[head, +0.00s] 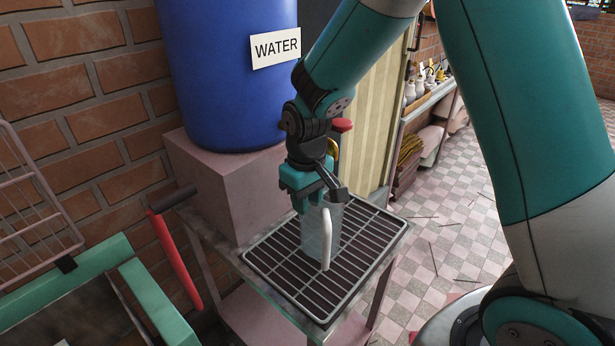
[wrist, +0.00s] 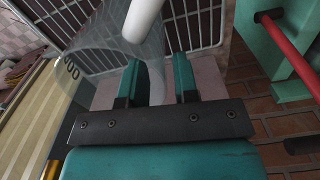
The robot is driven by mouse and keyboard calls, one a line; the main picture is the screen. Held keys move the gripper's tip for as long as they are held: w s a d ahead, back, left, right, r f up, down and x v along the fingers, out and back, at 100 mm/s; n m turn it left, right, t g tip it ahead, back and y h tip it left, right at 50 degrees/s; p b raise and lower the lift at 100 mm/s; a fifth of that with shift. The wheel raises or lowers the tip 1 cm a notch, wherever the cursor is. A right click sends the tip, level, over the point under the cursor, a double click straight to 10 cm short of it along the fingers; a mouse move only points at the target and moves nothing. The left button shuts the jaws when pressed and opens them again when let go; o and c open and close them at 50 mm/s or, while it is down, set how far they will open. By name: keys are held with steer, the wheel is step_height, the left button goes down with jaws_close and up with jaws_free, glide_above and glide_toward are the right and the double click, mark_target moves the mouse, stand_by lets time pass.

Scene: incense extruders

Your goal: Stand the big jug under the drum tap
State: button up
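The big jug (head: 313,238) is clear with a white handle (head: 327,238). It stands upright on the drain grate (head: 275,275), below the tap area of the blue drum (head: 225,75). The tap's red knob (head: 342,125) and a bit of yellow show behind my wrist; its spout is hidden. My gripper (head: 308,205) is at the jug's rim. In the wrist view my gripper (wrist: 160,75) has its fingers apart with a clear gap. The jug (wrist: 95,72) overlaps the left finger, and the handle (wrist: 143,18) lies beyond the fingertips. I cannot tell whether the fingers touch the jug.
The drum stands on a pinkish block (head: 225,190) marked by a WATER sign (head: 275,48) above. A red-handled bar (head: 175,262) and a green-framed bin (head: 145,300) are at left. A shelf with bottles (head: 425,100) stands behind.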

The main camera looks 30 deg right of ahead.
step_height(320, 180, up, 11)
steer(key=shift+f, duration=0.2)
steer(key=s+a+r+n+y, duration=0.2)
steer(key=s+a, duration=0.2)
steer(key=s, duration=0.7)
steer(key=s+a+r+n+y, duration=0.1)
steer(key=s+a, duration=0.3)
steer(key=s, duration=0.6)
steer(key=shift+s+r+n+y, duration=0.4)
steer(key=shift+r+y, duration=0.2)
